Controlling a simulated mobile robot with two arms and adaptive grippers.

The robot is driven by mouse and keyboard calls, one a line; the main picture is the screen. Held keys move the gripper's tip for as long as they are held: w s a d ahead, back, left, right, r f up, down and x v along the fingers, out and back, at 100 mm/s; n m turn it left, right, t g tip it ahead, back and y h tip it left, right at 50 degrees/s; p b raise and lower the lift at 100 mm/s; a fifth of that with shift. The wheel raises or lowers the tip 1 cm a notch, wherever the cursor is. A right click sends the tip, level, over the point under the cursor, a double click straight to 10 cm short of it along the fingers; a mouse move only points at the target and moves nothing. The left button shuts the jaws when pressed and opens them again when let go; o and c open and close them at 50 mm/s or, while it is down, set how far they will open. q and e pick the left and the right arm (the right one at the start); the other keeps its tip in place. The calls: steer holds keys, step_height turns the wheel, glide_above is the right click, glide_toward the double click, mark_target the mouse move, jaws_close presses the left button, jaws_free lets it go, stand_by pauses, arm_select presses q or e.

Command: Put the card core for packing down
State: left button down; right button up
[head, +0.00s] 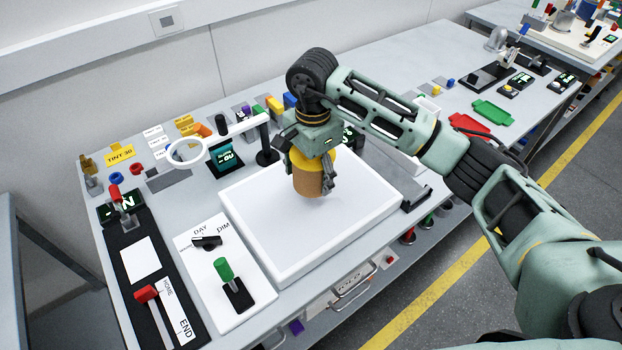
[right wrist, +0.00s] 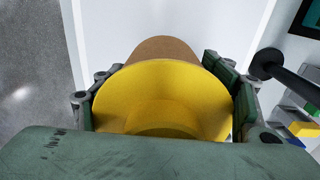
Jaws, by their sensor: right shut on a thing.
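The card core (head: 308,181) is a brown cylinder with a yellow upper part. My right gripper (head: 310,165) is shut on it from above and holds it upright over the white light panel (head: 250,222). In the right wrist view the core's yellow open end (right wrist: 165,95) fills the space between the fingers, with the brown wall (right wrist: 165,48) beyond it. I cannot tell whether the core's bottom touches the panel. My left gripper is not in view.
A ring on a stand (head: 187,151) is left of the panel. A white control plate with a green-handled lever (head: 222,268) and a black strip with a red-handled lever (head: 147,293) stand at the left. The panel around the core is clear.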

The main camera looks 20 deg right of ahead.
steer(key=shift+w+a+f, duration=0.15)
steer(key=shift+w, duration=0.05)
steer(key=shift+f, duration=0.3)
step_height(320, 180, down, 3)
steer(key=shift+f+p, duration=0.1)
steer(key=shift+p, duration=0.85)
steer(key=shift+f, duration=0.25)
steer(key=o, duration=1.2)
steer(key=shift+o, duration=0.2)
